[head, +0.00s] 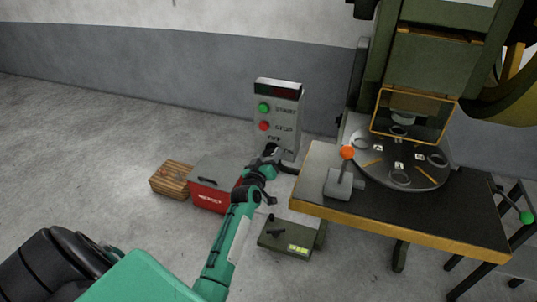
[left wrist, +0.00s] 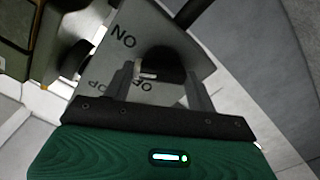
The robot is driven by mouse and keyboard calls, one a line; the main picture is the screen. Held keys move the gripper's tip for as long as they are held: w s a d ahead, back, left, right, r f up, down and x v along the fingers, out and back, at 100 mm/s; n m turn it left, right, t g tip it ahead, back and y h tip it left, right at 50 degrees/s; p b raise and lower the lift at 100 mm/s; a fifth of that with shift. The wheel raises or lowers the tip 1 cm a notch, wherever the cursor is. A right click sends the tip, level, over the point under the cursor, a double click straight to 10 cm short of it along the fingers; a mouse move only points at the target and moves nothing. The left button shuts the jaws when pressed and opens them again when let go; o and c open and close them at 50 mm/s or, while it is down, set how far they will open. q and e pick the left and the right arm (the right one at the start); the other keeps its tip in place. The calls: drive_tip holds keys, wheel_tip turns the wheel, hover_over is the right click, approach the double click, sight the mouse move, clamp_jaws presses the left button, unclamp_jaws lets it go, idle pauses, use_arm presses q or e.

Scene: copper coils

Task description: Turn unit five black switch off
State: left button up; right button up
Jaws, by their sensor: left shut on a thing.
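A grey control box (head: 278,112) stands on the floor by the wall, with a green START button (head: 263,107), a red STOP button (head: 264,126) and more lettering below. The black switch (left wrist: 160,62) shows in the left wrist view on the grey panel, beside upside-down ON lettering; it has a pale mark. In the head view my gripper hides it. My left gripper (head: 272,153) is at the lower front of the box; in the wrist view (left wrist: 160,85) its two fingers are shut on the black switch from both sides. My right gripper is not in view.
A table (head: 440,228) with an orange-knobbed lever (head: 347,153) and a press (head: 430,60) stands to the right. A low green unit (head: 287,238) sits on the floor in front.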

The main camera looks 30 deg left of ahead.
use_arm(q)
drive_tip(key=n, duration=0.2)
drive_tip(key=shift+n+p, duration=0.4)
drive_tip(key=shift+n, duration=0.5)
drive_tip(key=n+p, duration=0.1)
drive_tip(key=n, duration=0.4)
drive_tip(key=shift+n, duration=1.5)
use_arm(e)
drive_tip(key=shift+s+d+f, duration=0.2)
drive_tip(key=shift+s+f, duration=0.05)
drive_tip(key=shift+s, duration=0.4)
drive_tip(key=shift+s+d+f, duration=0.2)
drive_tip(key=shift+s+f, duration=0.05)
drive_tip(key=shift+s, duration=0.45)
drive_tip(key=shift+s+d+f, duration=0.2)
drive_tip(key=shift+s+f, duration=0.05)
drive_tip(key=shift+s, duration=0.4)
use_arm(q)
drive_tip(key=o, duration=1)
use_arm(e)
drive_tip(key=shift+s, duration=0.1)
use_arm(q)
drive_tip(key=shift+s, duration=0.1)
